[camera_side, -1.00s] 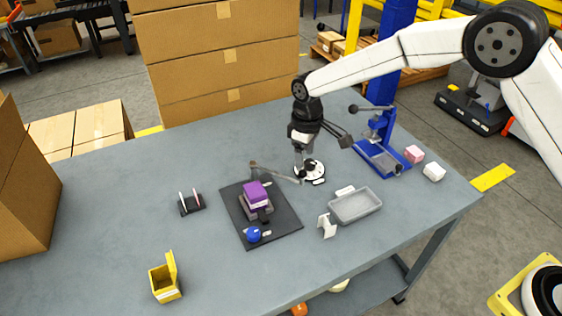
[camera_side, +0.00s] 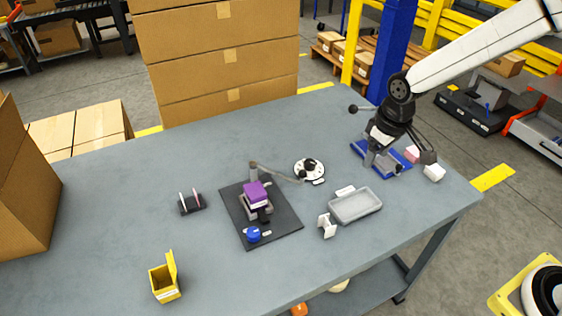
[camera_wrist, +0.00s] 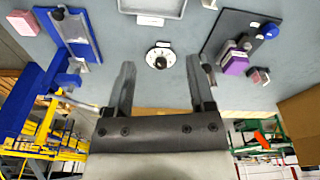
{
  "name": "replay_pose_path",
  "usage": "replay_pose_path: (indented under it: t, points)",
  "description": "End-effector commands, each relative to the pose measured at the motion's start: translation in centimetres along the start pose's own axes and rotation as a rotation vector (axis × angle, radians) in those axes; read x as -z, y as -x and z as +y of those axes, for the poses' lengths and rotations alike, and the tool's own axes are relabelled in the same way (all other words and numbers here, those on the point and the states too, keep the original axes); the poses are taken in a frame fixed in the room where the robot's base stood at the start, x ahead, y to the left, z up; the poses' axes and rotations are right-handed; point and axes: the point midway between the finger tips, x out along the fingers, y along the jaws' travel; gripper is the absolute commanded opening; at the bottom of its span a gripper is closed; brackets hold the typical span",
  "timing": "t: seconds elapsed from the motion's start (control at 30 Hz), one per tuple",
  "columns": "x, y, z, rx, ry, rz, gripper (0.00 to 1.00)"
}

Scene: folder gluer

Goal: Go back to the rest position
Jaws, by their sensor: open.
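My gripper (camera_side: 372,162) hangs in the air over the right part of the table in the side view, in front of the blue press. In the wrist view my gripper (camera_wrist: 158,92) has its two fingers spread wide with nothing between them. A round white dial (camera_side: 309,169) lies on the table to the left of the gripper. The dial (camera_wrist: 158,58) shows ahead of the fingers in the wrist view. My arm and gripper hide part of the blue press (camera_side: 396,168).
A black plate (camera_side: 283,222) carries a purple block (camera_side: 256,193) and a blue knob (camera_side: 253,234). A grey tray (camera_side: 356,206), a white stand (camera_side: 326,226), a yellow box (camera_side: 164,280), and pink (camera_side: 412,153) and white (camera_side: 433,173) blocks stand around. The left table area is mostly clear.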

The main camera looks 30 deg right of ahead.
Motion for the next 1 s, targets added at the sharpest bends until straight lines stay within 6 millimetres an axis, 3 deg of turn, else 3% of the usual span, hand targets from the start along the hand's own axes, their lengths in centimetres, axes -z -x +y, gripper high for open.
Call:
replay_pose_path:
  t: [0.3, 0.5, 0.7, 1.0]
  points:
    - [-8.1, 1.6, 1.6, -0.018, -0.158, 0.059, 0.69]
    - [-11.9, 1.9, 1.8, -0.026, -0.226, 0.085, 0.69]
    - [-13.2, 1.9, 1.9, -0.029, -0.251, 0.094, 0.69]
    - [-13.2, 1.8, 1.8, -0.029, -0.251, 0.094, 0.69]
